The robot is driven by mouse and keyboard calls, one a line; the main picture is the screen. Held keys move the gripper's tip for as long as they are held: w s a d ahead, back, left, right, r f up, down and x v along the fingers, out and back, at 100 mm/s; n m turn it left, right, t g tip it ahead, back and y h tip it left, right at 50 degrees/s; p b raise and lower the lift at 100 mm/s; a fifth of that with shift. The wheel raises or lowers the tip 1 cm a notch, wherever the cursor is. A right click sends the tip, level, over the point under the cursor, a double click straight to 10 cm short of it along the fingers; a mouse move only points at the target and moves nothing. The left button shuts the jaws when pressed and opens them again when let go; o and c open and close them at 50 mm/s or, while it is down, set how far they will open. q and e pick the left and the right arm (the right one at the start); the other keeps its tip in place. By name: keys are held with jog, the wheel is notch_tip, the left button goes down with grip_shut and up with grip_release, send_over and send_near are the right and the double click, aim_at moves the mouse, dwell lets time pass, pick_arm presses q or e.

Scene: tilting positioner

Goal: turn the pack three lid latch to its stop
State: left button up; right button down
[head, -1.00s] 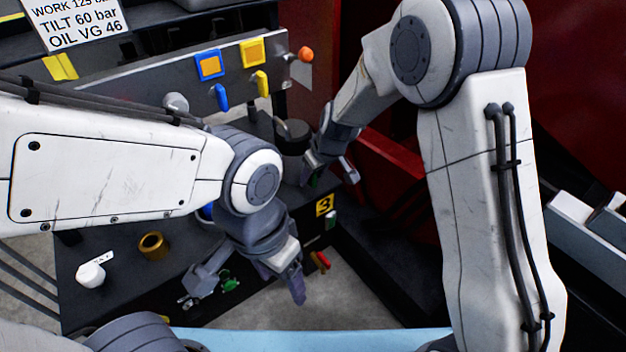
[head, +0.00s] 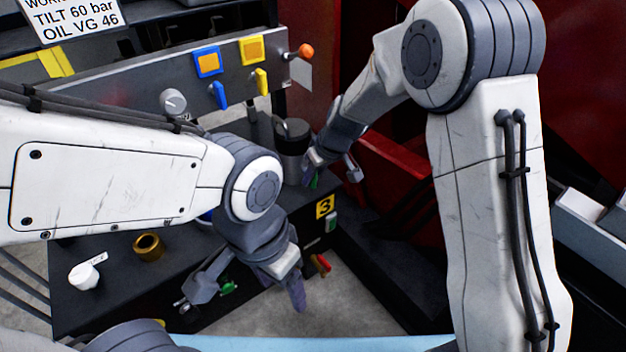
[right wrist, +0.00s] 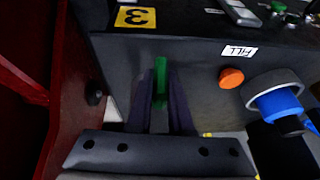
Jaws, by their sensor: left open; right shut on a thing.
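The pack three is a dark box with a yellow 3 label (head: 325,206) on its front edge; the label also shows in the right wrist view (right wrist: 135,17). A green latch handle (right wrist: 160,76) stands out beside that label. My right gripper (right wrist: 164,92) is shut on this green handle, with one finger on each side of it. In the head view my right gripper (head: 332,172) is at the far right corner of the box, and the handle (head: 313,182) is mostly hidden by it. My left gripper (head: 248,288) is open and empty, low in front of the box.
An orange knob (right wrist: 231,77), a FILL label (right wrist: 238,51) and a blue cylinder (right wrist: 278,104) are to the right of the handle. A dark canister (head: 292,150) stands beside my right gripper. A red wall (head: 390,168) is close on the right.

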jog(key=y+b, duration=0.1)
jog(key=g+b, duration=0.1)
jog(key=b, duration=0.1)
jog(key=shift+w+d+f+m+y+b, duration=0.2)
jog(key=shift+f+m+y+b, duration=0.1)
jog(key=shift+f+y, duration=0.1)
jog(key=shift+r+g+y, duration=0.15)
jog(key=shift+g+y, duration=0.15)
jog(key=shift+r+g+y+b, duration=0.1)
jog(key=shift+g+y+b, duration=0.35)
jog(key=shift+y, duration=0.35)
jog(key=shift+d+m+g+y, duration=0.1)
jog(key=shift+m+g+y, duration=0.5)
jog(key=shift+y, duration=0.5)
jog(key=m+g+y+p, duration=0.1)
jog(key=g+y, duration=0.1)
jog(key=y, duration=0.1)
jog(key=shift+y, duration=0.4)
jog(key=m+g+y, duration=0.1)
jog(key=y, duration=0.3)
jog(key=shift+f+p, duration=0.2)
jog(key=shift+p, duration=0.2)
jog(key=shift+m, duration=0.3)
jog(key=c, duration=0.8)
grip_release()
